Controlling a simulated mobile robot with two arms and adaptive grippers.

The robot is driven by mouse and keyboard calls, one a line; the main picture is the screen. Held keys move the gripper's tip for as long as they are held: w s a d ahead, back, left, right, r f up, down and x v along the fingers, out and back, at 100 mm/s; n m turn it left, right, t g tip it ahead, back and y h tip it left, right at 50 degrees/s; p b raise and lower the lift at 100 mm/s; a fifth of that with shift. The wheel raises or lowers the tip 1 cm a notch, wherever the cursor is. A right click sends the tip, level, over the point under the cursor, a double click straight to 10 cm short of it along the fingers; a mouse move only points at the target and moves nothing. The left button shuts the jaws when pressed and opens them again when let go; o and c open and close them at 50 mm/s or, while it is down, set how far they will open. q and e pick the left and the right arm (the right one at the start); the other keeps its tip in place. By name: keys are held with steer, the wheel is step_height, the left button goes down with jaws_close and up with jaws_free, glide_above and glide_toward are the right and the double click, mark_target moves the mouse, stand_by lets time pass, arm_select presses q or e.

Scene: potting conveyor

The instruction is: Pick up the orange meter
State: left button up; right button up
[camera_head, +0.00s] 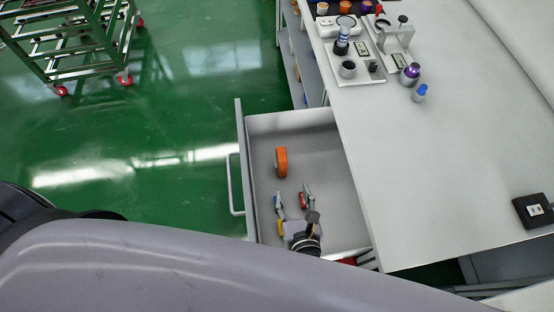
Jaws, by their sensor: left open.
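The orange meter (281,161) is a small rounded orange piece inside the open drawer (290,124), toward its far left part. My left gripper (292,193) is over the near part of the drawer, with its two fingers apart and pointing toward the meter. There is a gap between the fingertips and the meter, and nothing shows between the fingers. How high the gripper is above the drawer floor is hard to tell. My right gripper is not in view.
The drawer's raised front panel and handle (232,185) are at the left. A white worktop (430,150) lies to the right, with bottles and lab tools at its back and a black device (534,210) at right. A wheeled rack (75,45) stands on the green floor.

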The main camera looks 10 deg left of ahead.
arm_select(q)
steer(key=p, duration=0.1)
glide_toward(282, 156)
steer(key=x, duration=0.3)
steer(key=f+x, duration=0.1)
steer(key=shift+w+d+f, duration=0.1)
steer(key=shift+w+d, duration=0.05)
steer(key=shift+w, duration=0.05)
steer(key=shift+x, duration=0.9)
steer(key=x, duration=0.4)
steer(key=shift+w+a+f, duration=0.15)
steer(key=shift+w+a, duration=0.1)
steer(key=shift+a, duration=0.05)
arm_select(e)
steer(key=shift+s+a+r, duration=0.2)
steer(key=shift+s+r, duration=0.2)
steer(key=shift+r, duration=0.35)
arm_select(q)
steer(key=shift+c, duration=0.5)
jaws_close()
